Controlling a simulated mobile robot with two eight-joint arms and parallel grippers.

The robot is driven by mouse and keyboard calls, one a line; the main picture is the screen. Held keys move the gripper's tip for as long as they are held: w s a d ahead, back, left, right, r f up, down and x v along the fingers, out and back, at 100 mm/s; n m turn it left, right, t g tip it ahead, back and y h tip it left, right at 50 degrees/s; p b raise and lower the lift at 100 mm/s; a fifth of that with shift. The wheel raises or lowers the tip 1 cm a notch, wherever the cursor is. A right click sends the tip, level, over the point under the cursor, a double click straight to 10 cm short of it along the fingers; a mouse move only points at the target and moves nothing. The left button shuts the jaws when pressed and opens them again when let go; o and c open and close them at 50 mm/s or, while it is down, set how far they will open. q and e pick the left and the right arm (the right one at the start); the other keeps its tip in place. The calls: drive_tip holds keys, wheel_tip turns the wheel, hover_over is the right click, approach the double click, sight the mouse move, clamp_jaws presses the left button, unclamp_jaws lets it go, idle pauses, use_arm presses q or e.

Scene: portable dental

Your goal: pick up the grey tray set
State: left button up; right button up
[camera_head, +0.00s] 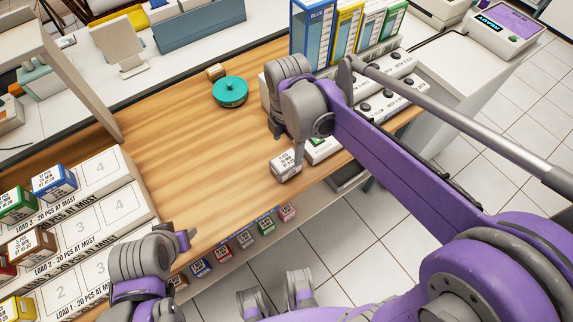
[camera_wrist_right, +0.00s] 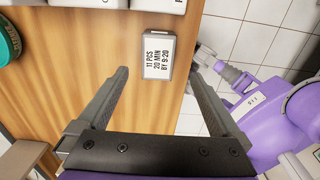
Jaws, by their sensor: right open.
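The grey tray set (camera_head: 284,168) is a small pale grey box with a printed label. It sits near the front edge of the wooden table, and its label reads 11 PCS, 20 MIN, BY 9:20 in the right wrist view (camera_wrist_right: 158,52). My right gripper (camera_head: 298,158) is beside it in the head view, partly hidden by its own wrist. In the wrist view the right gripper (camera_wrist_right: 157,72) is open and empty, with the box's near end between the fingertips in the picture; contact cannot be seen. My left gripper (camera_head: 180,238) is at the lower left; its jaws are unclear.
White loading boards (camera_head: 108,205) with several coloured boxes stand at the left. A green round timer (camera_head: 230,91) lies at the back. Binders (camera_head: 345,30) and a white switch panel (camera_head: 375,97) stand back right. The table's middle is clear.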

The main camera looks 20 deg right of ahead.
sight(286, 160)
wheel_tip(286, 160, down, 5)
drive_tip(key=shift+a+f, duration=0.15)
drive_tip(key=f, duration=0.5)
drive_tip(key=shift+w+f+b, duration=0.15)
drive_tip(key=shift+w+b, duration=0.05)
drive_tip(key=shift+b, duration=0.2)
clamp_jaws()
